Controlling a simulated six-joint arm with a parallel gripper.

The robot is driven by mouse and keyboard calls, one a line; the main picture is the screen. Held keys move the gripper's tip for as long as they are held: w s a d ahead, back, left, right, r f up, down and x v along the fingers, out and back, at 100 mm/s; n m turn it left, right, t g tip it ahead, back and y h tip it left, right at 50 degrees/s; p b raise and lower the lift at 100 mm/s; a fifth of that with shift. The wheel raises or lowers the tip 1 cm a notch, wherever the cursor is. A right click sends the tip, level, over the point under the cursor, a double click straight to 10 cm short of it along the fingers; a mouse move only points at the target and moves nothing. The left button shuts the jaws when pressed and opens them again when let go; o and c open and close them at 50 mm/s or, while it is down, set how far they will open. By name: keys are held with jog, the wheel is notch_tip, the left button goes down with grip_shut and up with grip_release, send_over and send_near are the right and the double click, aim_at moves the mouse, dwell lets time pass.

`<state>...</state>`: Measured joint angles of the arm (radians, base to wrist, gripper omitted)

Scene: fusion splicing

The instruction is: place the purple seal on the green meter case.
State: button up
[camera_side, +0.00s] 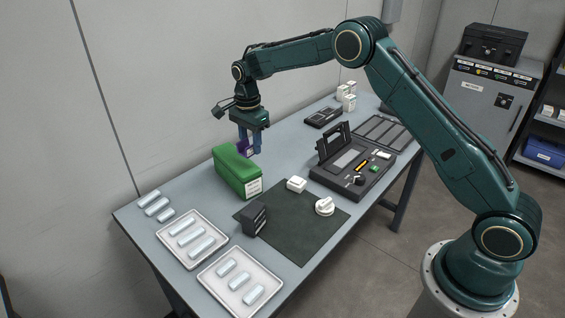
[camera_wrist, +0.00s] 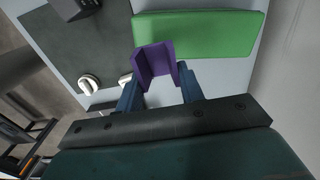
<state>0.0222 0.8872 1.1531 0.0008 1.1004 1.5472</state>
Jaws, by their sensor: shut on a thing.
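The purple seal (camera_side: 242,146) is held between the blue fingers of my gripper (camera_side: 250,142). In the wrist view the seal (camera_wrist: 155,62) shows as a purple angled piece between the two fingertips of my gripper (camera_wrist: 160,88). The green meter case (camera_side: 236,172) stands on the table with a white label on its near end. In the side view the seal is just behind the case's far end. In the wrist view the case (camera_wrist: 205,32) lies beyond the seal, whose edge overlaps it in the picture. I cannot tell whether they touch.
A dark mat (camera_side: 290,228) holds a small black box (camera_side: 254,219) and a white round knob (camera_side: 324,206). A black splicer case (camera_side: 352,172) stands to the right. Two white trays (camera_side: 240,284) with pale sleeves are at the front.

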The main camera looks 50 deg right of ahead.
aim_at(251, 153)
jog(key=shift+f, duration=2.1)
jog(key=shift+f, duration=0.1)
jog(key=o, duration=1)
notch_tip(251, 153, up, 12)
